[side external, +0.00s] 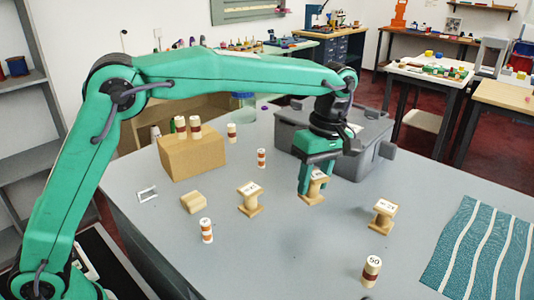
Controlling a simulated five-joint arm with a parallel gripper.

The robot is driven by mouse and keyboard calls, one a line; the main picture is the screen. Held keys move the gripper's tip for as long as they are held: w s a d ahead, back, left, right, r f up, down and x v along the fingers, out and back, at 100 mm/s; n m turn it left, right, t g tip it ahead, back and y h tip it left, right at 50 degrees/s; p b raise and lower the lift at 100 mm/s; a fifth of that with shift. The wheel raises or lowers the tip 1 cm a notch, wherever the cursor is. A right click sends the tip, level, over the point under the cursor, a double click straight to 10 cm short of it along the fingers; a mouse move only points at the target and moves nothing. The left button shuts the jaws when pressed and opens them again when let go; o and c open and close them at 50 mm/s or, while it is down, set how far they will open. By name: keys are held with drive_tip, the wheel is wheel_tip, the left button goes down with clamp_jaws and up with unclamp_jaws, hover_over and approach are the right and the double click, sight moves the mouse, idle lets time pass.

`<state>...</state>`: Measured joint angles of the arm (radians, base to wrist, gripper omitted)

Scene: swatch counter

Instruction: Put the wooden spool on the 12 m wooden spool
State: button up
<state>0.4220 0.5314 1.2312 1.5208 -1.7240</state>
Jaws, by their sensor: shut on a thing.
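My gripper (318,174), with green fingers, points down and is shut on a light wooden spool (316,197) with a pale label on top. The fingers hide part of this spool, and I cannot tell whether it touches the grey table or hangs just above it. Another labelled wooden spool (250,199) stands upright to the left of my gripper. A third wooden spool (383,214) stands upright to the right. The labels on the wooden spools are too small to read, so I cannot tell which is the 12 m one.
A grey bin (374,158) stands behind my gripper. A cardboard box (196,156) with small striped rolls on top is at left. Striped rolls (207,231) (371,271), a wooden block (193,202) and a teal cloth (480,250) lie around. The front middle of the table is clear.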

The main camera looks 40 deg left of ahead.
sight(313, 191)
drive_tip(key=shift+w+a+f, duration=0.1)
drive_tip(key=shift+f, duration=0.4)
wheel_tip(313, 191, down, 2)
drive_tip(key=shift+f, duration=0.2)
drive_tip(key=shift+w+r, duration=0.3)
drive_tip(key=shift+r, duration=0.7)
drive_tip(key=shift+w+r, duration=0.25)
drive_tip(key=shift+r, duration=0.75)
drive_tip(key=shift+f, duration=0.1)
